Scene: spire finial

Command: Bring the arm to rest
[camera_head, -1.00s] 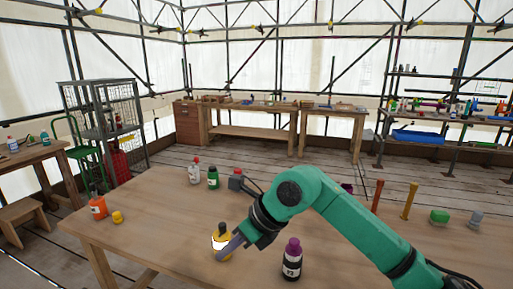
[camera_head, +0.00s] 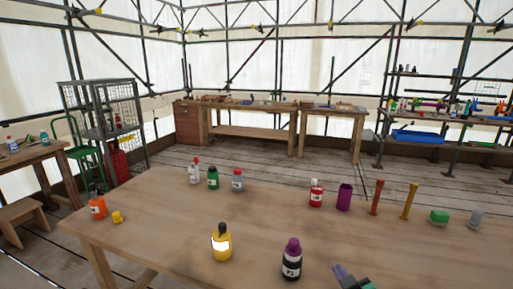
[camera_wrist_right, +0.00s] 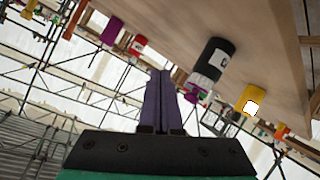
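My right gripper (camera_head: 347,275) shows at the bottom edge of the head view, right of the black bottle with a purple cap (camera_head: 292,262). In the right wrist view its two purple-grey fingers (camera_wrist_right: 158,100) lie together, shut, with nothing seen between them. The wrist view is upside down and tilted; the black bottle (camera_wrist_right: 213,62) and the yellow bottle (camera_wrist_right: 257,100) show beyond the fingers. The yellow bottle with a dark cap (camera_head: 221,243) stands upright on the table, apart from the gripper. My left gripper is in neither view.
The wooden table (camera_head: 150,230) also bears an orange bottle (camera_head: 97,207), a green bottle (camera_head: 213,179), a red bottle (camera_head: 316,195), a purple cylinder (camera_head: 344,197) and upright orange and yellow posts.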

